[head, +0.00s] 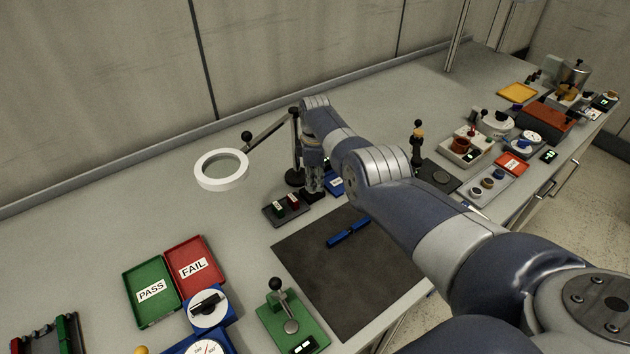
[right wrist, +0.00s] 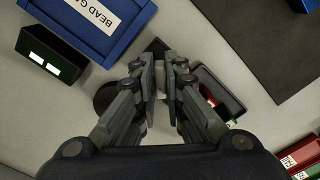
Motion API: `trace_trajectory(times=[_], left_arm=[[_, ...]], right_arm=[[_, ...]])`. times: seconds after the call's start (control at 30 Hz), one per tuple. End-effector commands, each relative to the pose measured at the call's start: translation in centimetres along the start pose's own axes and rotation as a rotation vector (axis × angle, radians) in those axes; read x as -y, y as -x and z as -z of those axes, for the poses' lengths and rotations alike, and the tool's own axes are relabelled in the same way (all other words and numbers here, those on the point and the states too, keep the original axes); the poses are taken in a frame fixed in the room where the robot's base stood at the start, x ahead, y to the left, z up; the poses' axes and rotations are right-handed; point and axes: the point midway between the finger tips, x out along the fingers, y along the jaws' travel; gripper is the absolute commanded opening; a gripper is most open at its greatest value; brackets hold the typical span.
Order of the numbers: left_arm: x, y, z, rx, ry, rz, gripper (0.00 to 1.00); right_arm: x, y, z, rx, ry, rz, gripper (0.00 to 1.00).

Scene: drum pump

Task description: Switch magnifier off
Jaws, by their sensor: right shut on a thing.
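The magnifier (head: 221,183) is a white ring on a dark jointed arm, which runs right to a post and a round dark base (head: 295,178). I cannot tell whether its lamp is lit. My right gripper (head: 314,188) points down close beside the base, on its right. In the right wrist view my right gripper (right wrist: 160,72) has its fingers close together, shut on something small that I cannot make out. A dark round shape, likely the base (right wrist: 105,97), is partly hidden behind the left finger. My left gripper is not in view.
A blue labelled tray (right wrist: 92,22) and a dark mat (head: 345,275) lie close by. PASS (head: 142,314) and FAIL (head: 190,247) trays stand at the left front.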

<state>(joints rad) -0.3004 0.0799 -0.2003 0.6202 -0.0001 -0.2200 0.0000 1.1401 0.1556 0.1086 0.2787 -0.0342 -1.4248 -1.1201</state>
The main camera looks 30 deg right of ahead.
Motion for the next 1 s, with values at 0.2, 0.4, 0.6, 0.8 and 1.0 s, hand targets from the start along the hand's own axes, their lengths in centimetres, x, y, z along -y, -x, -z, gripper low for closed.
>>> trace_trajectory(times=[0.2,0.4,0.6,0.8,1.0], left_arm=[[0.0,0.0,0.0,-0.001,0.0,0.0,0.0],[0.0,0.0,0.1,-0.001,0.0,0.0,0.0],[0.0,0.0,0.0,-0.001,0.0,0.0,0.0],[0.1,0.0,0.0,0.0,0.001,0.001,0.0],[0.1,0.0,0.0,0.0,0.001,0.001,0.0]], right_arm=[[-0.1,0.2,0.1,-0.001,0.004,-0.004,0.0],[-0.1,0.1,0.1,-0.001,0.003,-0.003,0.3],[0.0,0.1,0.0,0.0,0.002,-0.002,0.3],[-0.1,0.5,0.1,-0.001,0.001,-0.003,0.3],[-0.1,2.0,0.1,-0.001,0.001,-0.004,0.3]])
